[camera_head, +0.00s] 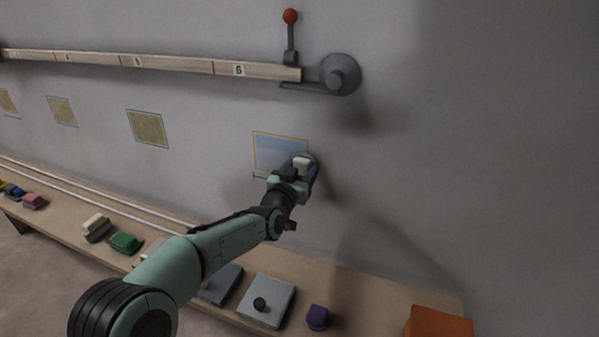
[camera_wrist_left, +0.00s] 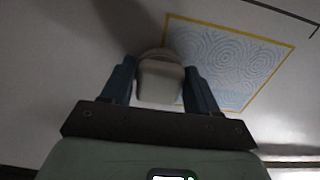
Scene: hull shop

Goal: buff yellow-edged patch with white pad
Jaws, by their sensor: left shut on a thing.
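The yellow-edged patch (camera_head: 278,150) is a pale blue rectangle on the grey wall. In the left wrist view the patch (camera_wrist_left: 236,62) shows swirl marks inside its yellow border. My left gripper (camera_head: 303,168) is shut on the white pad (camera_head: 302,162), at the lower right of the patch in the head view. In the left wrist view the pad (camera_wrist_left: 160,82) sits between the two blue fingers and overlaps the patch's edge. I cannot tell whether the pad touches the wall. My right gripper is not in view.
A bench (camera_head: 385,292) runs below, holding a grey box with a black knob (camera_head: 266,302), a purple block (camera_head: 317,317), an orange box (camera_head: 438,322) and a green block (camera_head: 126,243). A numbered rail (camera_head: 180,65) with a red-knobbed lever (camera_head: 290,17) crosses the wall above.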

